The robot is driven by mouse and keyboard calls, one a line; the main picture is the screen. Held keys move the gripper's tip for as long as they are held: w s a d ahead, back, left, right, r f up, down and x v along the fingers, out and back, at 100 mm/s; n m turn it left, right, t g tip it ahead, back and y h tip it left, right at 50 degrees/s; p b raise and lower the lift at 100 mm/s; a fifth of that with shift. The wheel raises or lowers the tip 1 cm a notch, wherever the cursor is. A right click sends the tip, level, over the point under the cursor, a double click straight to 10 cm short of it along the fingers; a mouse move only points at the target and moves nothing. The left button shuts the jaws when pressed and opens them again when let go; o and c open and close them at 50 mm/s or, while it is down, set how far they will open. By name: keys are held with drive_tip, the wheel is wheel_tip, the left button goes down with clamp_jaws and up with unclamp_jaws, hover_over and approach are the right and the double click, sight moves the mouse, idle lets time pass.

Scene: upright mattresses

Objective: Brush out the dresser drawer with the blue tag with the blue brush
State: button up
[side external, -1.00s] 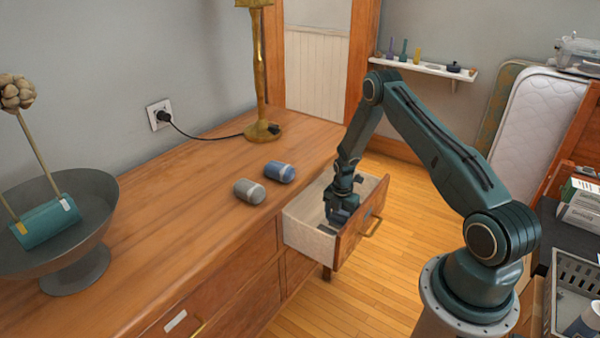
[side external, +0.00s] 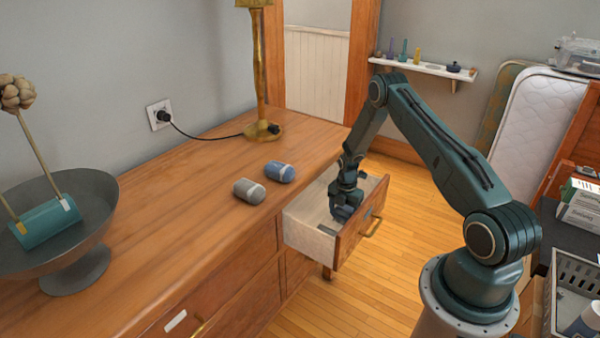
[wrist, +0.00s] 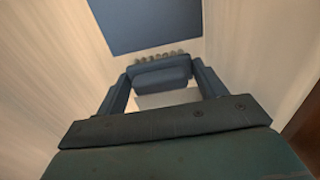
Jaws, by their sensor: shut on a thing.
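The drawer (side external: 308,235) at the dresser's far right end stands pulled out. A small blue-grey tag (side external: 367,214) shows on its wooden front, above the handle. My gripper (side external: 344,211) points down inside the drawer, between its pale walls. In the wrist view my gripper (wrist: 162,84) is shut on the blue brush (wrist: 161,76), with a row of bristle tufts at its far edge. A flat blue surface (wrist: 145,22) shows just beyond the tufts; I cannot tell what it belongs to. Contact between bristles and drawer bottom is hidden.
On the dresser top (side external: 190,210) lie a grey roll (side external: 249,191) and a blue roll (side external: 280,172), near the open drawer. A brass lamp (side external: 261,90) stands behind them. A grey bowl (side external: 75,268) holds a teal object. A shelf (side external: 420,67) and upright mattress (side external: 535,115) stand beyond.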

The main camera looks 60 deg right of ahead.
drive_tip(key=shift+d, duration=1.15)
drive_tip(key=shift+a, duration=1.35)
drive_tip(key=shift+a, duration=0.1)
drive_tip(key=shift+a, duration=1.2)
drive_tip(key=shift+a, duration=0.1)
drive_tip(key=shift+a, duration=1.25)
drive_tip(key=shift+d, duration=0.2)
